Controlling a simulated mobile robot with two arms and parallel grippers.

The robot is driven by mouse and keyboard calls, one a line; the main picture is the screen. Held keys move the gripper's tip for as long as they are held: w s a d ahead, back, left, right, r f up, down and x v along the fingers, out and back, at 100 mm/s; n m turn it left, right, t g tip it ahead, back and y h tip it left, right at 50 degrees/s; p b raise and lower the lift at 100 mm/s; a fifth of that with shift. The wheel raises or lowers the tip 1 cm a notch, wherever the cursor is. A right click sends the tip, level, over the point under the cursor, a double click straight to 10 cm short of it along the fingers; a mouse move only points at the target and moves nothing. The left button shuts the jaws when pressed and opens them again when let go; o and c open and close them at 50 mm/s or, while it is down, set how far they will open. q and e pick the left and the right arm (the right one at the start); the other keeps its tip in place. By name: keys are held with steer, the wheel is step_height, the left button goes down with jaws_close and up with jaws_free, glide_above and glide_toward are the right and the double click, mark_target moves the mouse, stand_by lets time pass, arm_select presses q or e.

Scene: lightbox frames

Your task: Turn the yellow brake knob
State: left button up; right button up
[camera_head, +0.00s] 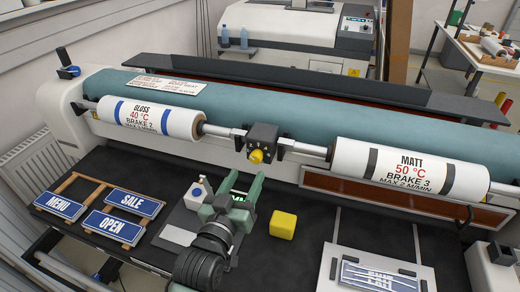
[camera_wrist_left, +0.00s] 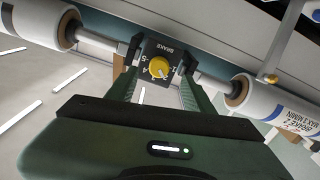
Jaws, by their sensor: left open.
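The yellow brake knob (camera_head: 256,155) sits on the front of a black block (camera_head: 263,138) on the shaft between the two white rolls. In the left wrist view the knob (camera_wrist_left: 159,67) stands in a black plate marked BRAKE, with numbers around it. My left gripper (camera_head: 237,181) is green, open and empty, in front of and below the knob in the head view. In the left wrist view its fingertips (camera_wrist_left: 160,54) frame the knob on either side; I cannot tell the exact gap. My right gripper is in neither view.
The GLOSS roll (camera_head: 152,117) reads BRAKE 2 and the MATT roll (camera_head: 410,171) reads BRAKE 3. Signs (camera_head: 113,226) lie at left.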

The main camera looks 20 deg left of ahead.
mark_target(254, 160)
arm_select(q)
steer(key=w, duration=0.1)
steer(key=w+r+p, duration=0.1)
steer(key=w, duration=0.1)
steer(key=shift+w+p, duration=0.3)
steer(key=shift+w+d+f, duration=0.1)
steer(key=shift+w+f, duration=0.05)
steer(key=shift+w, duration=0.45)
steer(key=shift+w+f, duration=0.15)
steer(key=shift+w, duration=0.6)
jaws_close()
steer(key=shift+p, duration=0.3)
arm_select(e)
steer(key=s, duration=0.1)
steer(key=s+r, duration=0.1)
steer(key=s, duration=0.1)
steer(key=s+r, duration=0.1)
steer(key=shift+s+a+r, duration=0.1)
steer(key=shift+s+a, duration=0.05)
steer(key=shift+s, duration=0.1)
